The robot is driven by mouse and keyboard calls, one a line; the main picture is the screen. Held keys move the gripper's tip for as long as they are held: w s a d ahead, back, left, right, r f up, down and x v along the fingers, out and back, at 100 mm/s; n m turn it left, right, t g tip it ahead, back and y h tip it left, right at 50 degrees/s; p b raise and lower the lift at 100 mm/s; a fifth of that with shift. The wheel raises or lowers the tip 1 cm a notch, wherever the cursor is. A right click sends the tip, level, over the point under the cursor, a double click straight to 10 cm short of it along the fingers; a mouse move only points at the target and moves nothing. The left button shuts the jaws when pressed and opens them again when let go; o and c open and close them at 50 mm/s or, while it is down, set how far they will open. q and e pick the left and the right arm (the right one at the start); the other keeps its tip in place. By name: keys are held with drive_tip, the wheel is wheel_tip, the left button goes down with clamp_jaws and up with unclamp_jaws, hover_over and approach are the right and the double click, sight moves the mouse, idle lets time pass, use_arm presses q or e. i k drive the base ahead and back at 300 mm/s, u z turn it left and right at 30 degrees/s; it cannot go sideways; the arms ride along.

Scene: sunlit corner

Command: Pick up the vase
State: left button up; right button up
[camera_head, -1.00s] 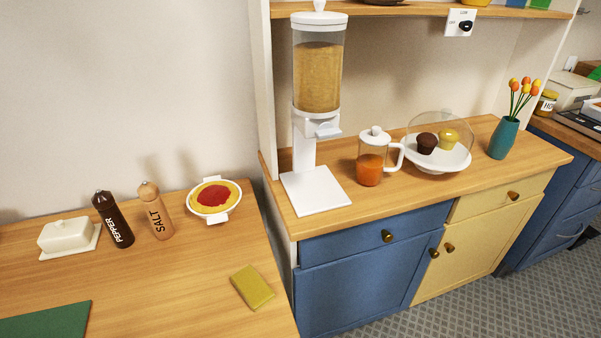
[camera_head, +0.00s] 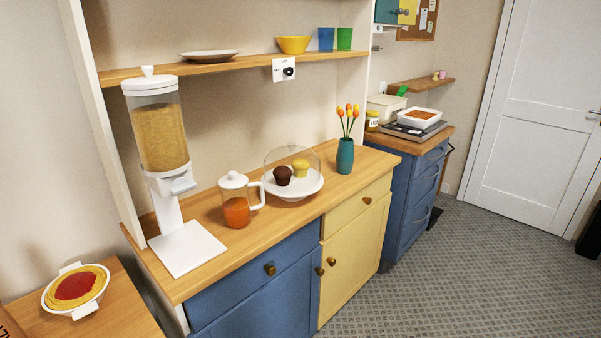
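A teal vase (camera_head: 345,157) holding several orange and yellow tulips (camera_head: 348,116) stands upright on the wooden counter (camera_head: 262,226), near its right end. It is to the right of a domed cake stand. Neither of my grippers shows in the head view.
On the counter left of the vase are the cake stand (camera_head: 306,191) with two muffins, a juice pitcher (camera_head: 236,205) and a tall cereal dispenser (camera_head: 159,135). A wooden shelf (camera_head: 224,67) runs above. The patterned floor (camera_head: 440,280) in front of the cabinets is clear.

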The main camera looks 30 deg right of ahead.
sight(344, 155)
drive_tip(key=u, duration=0.55)
drive_tip(key=k, duration=0.2)
drive_tip(key=z, duration=2.25)
drive_tip(key=i, duration=2.35)
drive_tip(key=u, duration=1.1)
